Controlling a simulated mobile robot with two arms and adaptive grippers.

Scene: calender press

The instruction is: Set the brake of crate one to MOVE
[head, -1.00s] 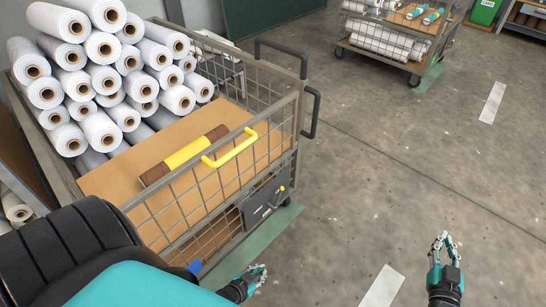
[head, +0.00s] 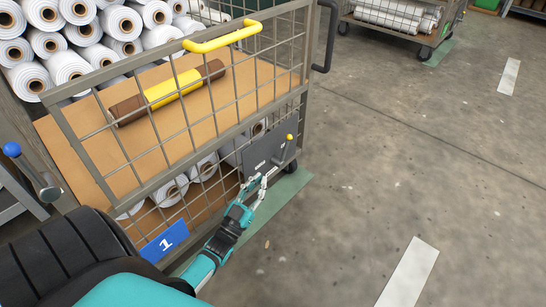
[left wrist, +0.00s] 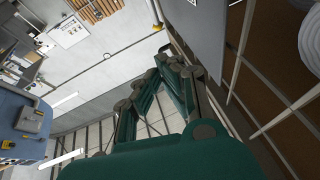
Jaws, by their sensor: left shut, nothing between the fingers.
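Crate one is the wire-mesh cart (head: 166,186) at the left of the head view, with a blue plate (head: 164,242) marked 1. Its brake is a dark grey panel (head: 262,150) on the lower mesh side, with a short lever ending in a yellow knob (head: 289,137). The knob points up and right; the panel's small white lettering is too small to read. My left gripper (head: 264,181) is shut and empty, just below the panel. In the left wrist view its fingers (left wrist: 174,62) meet near the grey panel (left wrist: 196,32). My right gripper is out of view.
The cart holds white rolls (head: 62,72) and a cardboard sheet with a brown and yellow roll (head: 168,92). A yellow handle (head: 222,38) tops its near side. Another cart (head: 398,25) stands far back. The concrete floor (head: 400,150) at right is clear.

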